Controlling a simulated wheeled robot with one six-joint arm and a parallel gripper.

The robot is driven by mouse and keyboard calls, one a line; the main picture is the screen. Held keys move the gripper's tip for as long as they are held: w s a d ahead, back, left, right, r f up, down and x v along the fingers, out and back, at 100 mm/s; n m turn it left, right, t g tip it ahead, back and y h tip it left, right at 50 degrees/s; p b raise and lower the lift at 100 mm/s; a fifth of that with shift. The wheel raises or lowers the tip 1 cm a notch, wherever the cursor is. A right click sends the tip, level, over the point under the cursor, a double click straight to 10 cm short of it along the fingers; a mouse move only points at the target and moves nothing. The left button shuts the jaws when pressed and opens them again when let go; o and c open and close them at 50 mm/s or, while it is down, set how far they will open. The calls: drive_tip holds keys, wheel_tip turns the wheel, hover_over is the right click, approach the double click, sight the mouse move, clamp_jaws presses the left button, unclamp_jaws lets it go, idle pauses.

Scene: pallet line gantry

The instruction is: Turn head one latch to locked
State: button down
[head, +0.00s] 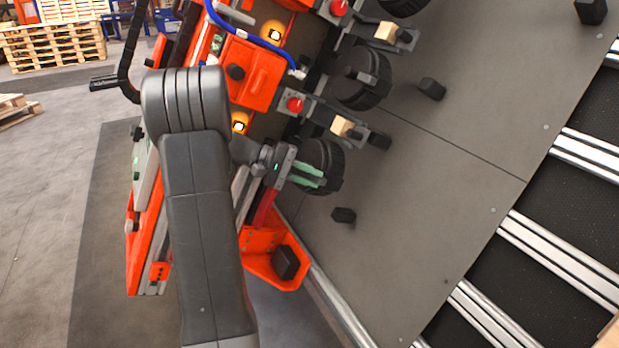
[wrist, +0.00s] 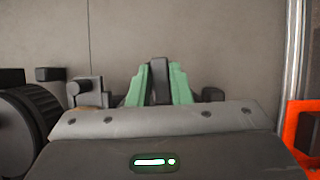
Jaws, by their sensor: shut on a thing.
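My gripper (head: 312,178) has green fingers and is at the nearest black ribbed wheel (head: 330,158) of the orange machine. In the wrist view the green fingers (wrist: 159,80) stand close on both sides of a dark upright latch handle (wrist: 160,90), shut on it. The handle's base is hidden behind my gripper body, and I cannot tell whether it stands locked or unlocked. In the head view the handle is not clearly seen.
Another ribbed wheel (head: 362,85) stands further up the row, beside red knobs (head: 294,104) and a tan block (head: 341,126). An orange bracket (head: 265,262) is below my gripper. Grey panel floor (head: 440,200) lies open to the right, with small black blocks (head: 343,215) on it.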

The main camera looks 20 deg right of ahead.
drive_tip(key=shift+m, duration=0.4)
drive_tip(key=c, duration=1.3)
unclamp_jaws()
drive_tip(key=p+v, duration=0.4)
drive_tip(key=v, duration=1)
drive_tip(key=shift+d+r, duration=0.1)
drive_tip(key=shift+d, duration=0.05)
